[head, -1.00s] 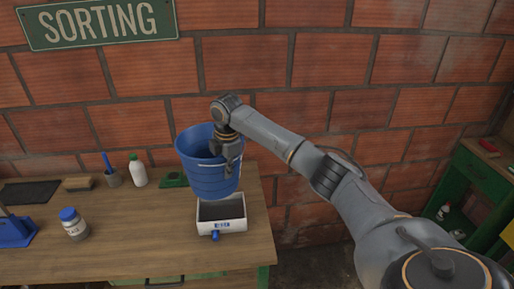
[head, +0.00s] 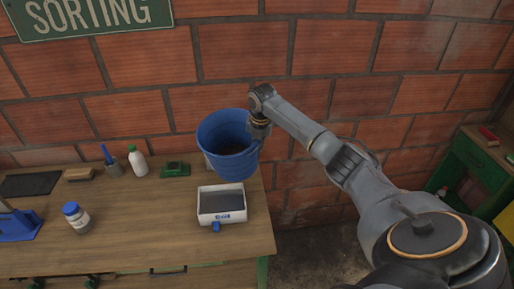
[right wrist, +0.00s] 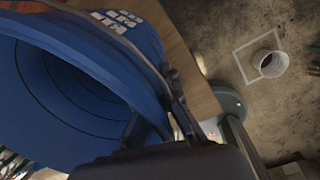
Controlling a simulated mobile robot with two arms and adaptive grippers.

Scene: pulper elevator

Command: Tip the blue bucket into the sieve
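The blue bucket (head: 236,166) hangs in the air above the back right of the table, tilted a little with its opening towards the upper left. Dark material shows inside it. My right gripper (head: 259,131) is shut on the bucket's right side near the rim. In the right wrist view, the bucket (right wrist: 60,90) fills the left side, close against the gripper's fingers. The sieve, a white box with a dark inside and a blue handle (head: 221,205), stands on the table below and in front of the bucket. My left gripper is not in view.
A wooden table (head: 140,230) carries a white bottle (head: 138,162), a green object (head: 175,169), a blue-capped jar (head: 76,217) and a pen cup (head: 113,168). A brick wall is close behind. A green shelf (head: 480,165) stands at the right.

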